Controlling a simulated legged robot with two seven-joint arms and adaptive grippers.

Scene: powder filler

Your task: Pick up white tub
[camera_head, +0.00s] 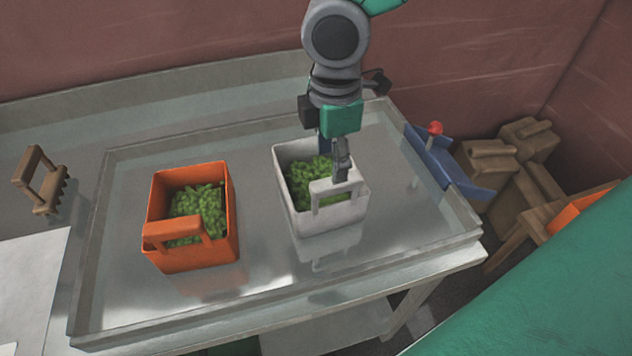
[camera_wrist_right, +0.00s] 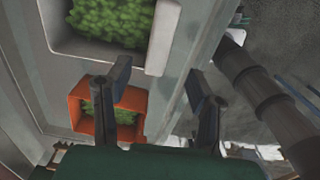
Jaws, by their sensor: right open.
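The white tub (camera_head: 318,219) stands on the metal tray table, filled with green leafy contents (camera_head: 308,178). Its handle (camera_head: 338,188) rises on the near side. My right gripper (camera_head: 341,168) points down over the tub, its fingers just by the handle. In the right wrist view the open fingers (camera_wrist_right: 160,78) sit apart, and the white tub's handle (camera_wrist_right: 164,38) lies ahead between them. I cannot tell whether they touch it. My left gripper is not in view.
An orange tub (camera_head: 190,255) with the same green contents stands left of the white one. A brown handled block (camera_head: 42,182) is at far left. A blue piece with a red knob (camera_head: 436,128) is on the right edge. Brown boxes (camera_head: 490,160) lie beyond.

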